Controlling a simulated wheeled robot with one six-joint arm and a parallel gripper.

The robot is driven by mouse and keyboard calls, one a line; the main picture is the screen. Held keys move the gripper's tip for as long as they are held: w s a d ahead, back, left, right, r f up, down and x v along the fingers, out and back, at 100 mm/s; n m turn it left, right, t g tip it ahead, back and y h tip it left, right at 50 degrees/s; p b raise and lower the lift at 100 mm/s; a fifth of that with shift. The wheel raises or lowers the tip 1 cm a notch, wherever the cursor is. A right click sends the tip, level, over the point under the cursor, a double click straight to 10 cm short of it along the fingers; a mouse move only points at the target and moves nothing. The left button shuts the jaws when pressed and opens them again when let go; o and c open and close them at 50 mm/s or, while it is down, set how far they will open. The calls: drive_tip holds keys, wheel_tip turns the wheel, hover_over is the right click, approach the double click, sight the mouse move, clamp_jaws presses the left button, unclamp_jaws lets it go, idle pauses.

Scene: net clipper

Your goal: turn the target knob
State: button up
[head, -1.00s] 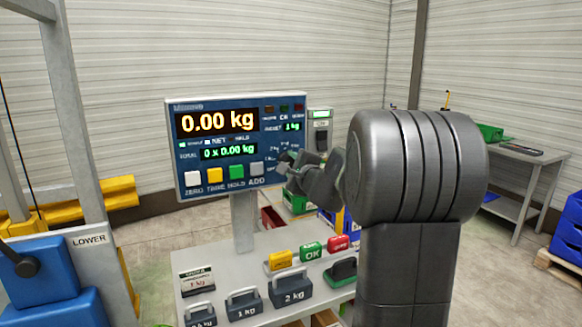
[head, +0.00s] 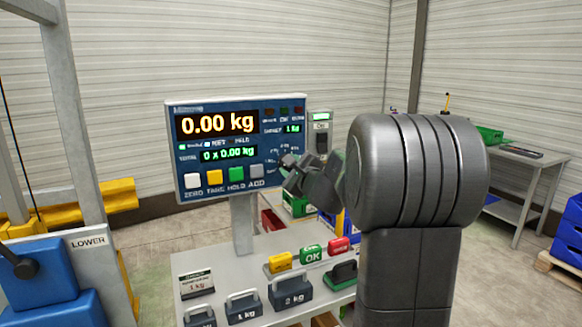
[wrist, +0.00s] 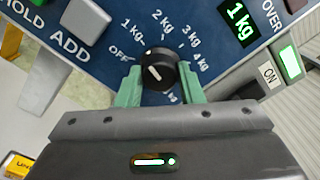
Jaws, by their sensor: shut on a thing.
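The target knob (wrist: 158,72) is a round black dial on the blue panel. A white line on its face slants toward the upper left, in the direction of the "1 kg" and "OFF" labels; the exact setting is hard to tell. Labels from OFF to 4 kg ring it. My gripper (wrist: 158,84) has its green fingers on the knob's left and right sides, shut on it. The target display (wrist: 238,22) reads 1 kg.
The main display (head: 217,123) reads 0.00 kg. The ADD button (wrist: 84,20) sits left of the knob, and a grey box with an ON switch (wrist: 268,75) stands right. Below are dark weights (head: 291,289) and coloured blocks (head: 311,254) on a grey table.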

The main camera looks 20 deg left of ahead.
drive_tip(key=o, duration=1)
drive_tip(key=shift+w+r, duration=0.1)
drive_tip(key=shift+r, duration=0.15)
drive_tip(key=shift+a+f, duration=0.15)
drive_tip(key=b+v, duration=0.2)
drive_tip(key=v, duration=1.1)
drive_tip(key=shift+s+d, duration=0.25)
drive_tip(key=shift+d, duration=0.1)
drive_tip(key=p+x, duration=0.2)
drive_tip(key=x, duration=1.1)
drive_tip(key=shift+w+a, duration=0.25)
drive_tip(key=shift+a, duration=0.05)
drive_tip(key=shift+f, duration=0.1)
